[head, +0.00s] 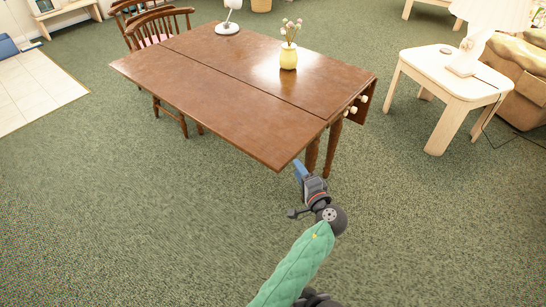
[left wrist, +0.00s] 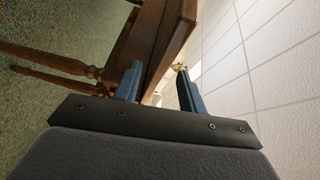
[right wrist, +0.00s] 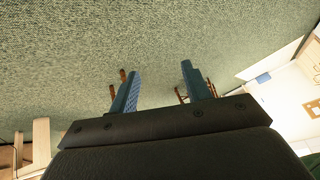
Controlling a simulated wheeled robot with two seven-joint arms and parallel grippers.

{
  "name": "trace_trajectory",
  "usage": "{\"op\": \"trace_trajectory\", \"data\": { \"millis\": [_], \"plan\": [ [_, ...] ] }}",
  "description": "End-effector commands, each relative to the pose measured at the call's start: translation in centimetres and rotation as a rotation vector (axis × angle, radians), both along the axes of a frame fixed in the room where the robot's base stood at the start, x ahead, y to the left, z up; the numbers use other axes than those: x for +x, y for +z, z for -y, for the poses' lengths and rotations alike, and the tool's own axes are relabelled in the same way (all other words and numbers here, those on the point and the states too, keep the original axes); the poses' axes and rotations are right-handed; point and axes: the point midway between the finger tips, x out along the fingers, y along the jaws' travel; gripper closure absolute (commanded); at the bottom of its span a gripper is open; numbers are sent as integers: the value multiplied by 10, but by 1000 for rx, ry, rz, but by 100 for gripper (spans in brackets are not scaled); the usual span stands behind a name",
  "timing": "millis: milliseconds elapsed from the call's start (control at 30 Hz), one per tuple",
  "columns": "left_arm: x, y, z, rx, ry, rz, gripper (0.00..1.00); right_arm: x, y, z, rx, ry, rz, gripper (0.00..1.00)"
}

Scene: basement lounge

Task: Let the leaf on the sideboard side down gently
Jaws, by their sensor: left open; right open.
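The brown wooden drop-leaf table (head: 255,62) stands upright with its near leaf (head: 215,98) raised level with the top. Its far leaf (head: 368,103) hangs down at the right. My left gripper (head: 299,168) is open at the near corner of the raised leaf. In the left wrist view, the leaf's edge (left wrist: 158,45) runs between the open fingers (left wrist: 160,85); I cannot tell whether they touch it. My right gripper (right wrist: 155,85) is open and empty over the carpet in the right wrist view. I cannot make out a sideboard.
A yellow vase of flowers (head: 288,56) and a white lamp (head: 228,27) stand on the tabletop. Two white knobs (head: 358,104) show at the table's right end. A chair (head: 160,24) is behind; a cream side table (head: 445,78) stands right. Near carpet is clear.

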Motion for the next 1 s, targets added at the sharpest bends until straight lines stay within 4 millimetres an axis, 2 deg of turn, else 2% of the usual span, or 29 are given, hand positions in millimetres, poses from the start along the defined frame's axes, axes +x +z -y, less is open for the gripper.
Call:
{"op": "trace_trajectory", "data": {
  "millis": [100, 267, 700, 1000],
  "plan": [
    [-7, 8, -12, 75, 74, 7, 59, -8, -5, 1, -13, 10, -44, 52],
    [-6, 7, -18, 99, 97, -17, 59, -11, -4, 2, -19, 15, -65, 52],
    [43, 8, -48, 101, 94, -18, 59, -16, 40, 6, -27, 29, -99, 52],
    [58, 6, -57, 98, 95, -19, 59, -19, 54, 7, -30, 34, -112, 52]
  ]
}}
